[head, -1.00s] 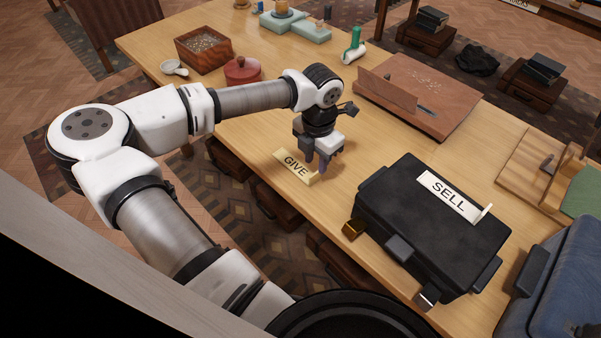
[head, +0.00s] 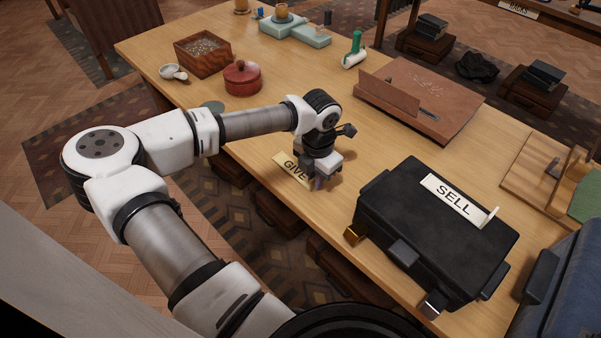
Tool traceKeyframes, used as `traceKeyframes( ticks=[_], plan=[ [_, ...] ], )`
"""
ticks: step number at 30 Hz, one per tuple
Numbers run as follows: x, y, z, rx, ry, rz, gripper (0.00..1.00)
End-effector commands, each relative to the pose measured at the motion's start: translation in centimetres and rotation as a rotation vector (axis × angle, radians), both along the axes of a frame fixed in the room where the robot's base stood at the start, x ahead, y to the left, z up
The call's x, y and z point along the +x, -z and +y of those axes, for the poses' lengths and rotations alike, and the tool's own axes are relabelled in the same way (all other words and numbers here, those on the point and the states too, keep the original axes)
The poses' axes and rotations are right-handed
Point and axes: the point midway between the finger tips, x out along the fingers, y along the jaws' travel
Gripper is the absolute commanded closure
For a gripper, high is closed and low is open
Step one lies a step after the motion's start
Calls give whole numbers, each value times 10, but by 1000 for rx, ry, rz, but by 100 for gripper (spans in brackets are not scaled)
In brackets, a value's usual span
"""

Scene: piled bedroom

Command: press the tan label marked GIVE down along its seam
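The tan label marked GIVE (head: 289,167) lies at the front edge of the wooden table in the head view. My gripper (head: 318,186) points down at the label's right end and covers part of it. The fingertips are small and partly hidden by the gripper body, so I cannot tell whether they are open or shut, or whether they touch the label. The seam cannot be made out.
A black case (head: 432,235) with a SELL label (head: 456,200) stands right of my gripper. A red lidded pot (head: 243,79), a wooden box (head: 203,53) and a brown board (head: 418,100) stand farther back. Bare table (head: 372,148) lies between the gripper and the board.

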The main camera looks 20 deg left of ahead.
Motion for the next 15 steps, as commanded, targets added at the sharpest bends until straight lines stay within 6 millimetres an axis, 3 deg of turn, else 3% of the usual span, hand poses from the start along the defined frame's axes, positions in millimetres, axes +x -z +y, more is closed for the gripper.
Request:
traceKeyframes(
  ticks=[3,15],
  plan=[
    [0,0,0,0,0,0,100],
    [0,-10,0,1,0,0,100]
  ],
)
